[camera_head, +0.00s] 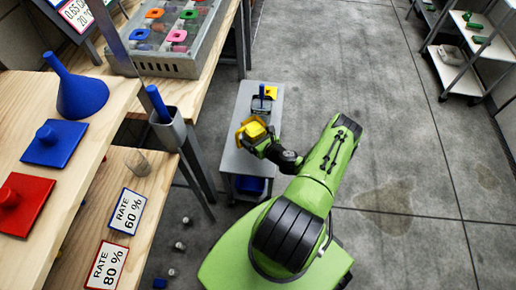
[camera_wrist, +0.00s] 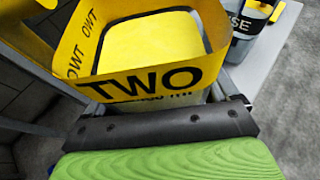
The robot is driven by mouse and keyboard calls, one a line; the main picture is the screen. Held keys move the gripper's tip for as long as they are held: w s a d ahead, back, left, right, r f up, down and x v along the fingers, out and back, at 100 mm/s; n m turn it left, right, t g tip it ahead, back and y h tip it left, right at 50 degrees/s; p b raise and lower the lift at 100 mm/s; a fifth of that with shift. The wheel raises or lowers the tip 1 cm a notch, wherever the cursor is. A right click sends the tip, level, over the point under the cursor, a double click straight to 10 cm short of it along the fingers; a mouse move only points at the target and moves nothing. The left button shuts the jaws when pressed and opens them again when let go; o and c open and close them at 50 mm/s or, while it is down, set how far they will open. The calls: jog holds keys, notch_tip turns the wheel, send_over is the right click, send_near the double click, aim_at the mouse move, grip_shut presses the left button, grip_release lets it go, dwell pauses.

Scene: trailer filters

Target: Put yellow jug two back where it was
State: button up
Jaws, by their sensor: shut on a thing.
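Yellow jug two (camera_head: 254,130) is in my gripper, over or on the grey cart; I cannot tell if its base touches. In the wrist view the jug (camera_wrist: 140,82) fills the upper middle, with a yellow band reading TWO and a yellow inside. My gripper (camera_head: 259,143) is shut on it from the near side. The black finger bar and green pad show below the jug in the wrist view; the fingertips are hidden.
Wooden benches (camera_head: 100,98) with a blue funnel (camera_head: 82,96) stand left. Open floor lies right, before a white shelf cart (camera_head: 455,77).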

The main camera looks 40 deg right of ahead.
notch_tip(320, 180, down, 7)
jog(key=shift+r+b, duration=0.2)
jog(key=shift+b, duration=1.05)
jog(key=shift+r, duration=0.15)
jog(key=o, duration=1.3)
jog(key=shift+f, duration=0.2)
jog(key=shift+o, duration=0.2)
jog(key=shift+r, duration=0.2)
jog(key=p+v, duration=0.4)
jog(key=v, duration=0.7)
jog(key=shift+s+r+p, duration=0.1)
jog(key=shift+p, duration=0.25)
jog(key=shift+s+a+r, duration=0.1)
jog(key=shift+s, duration=0.3)
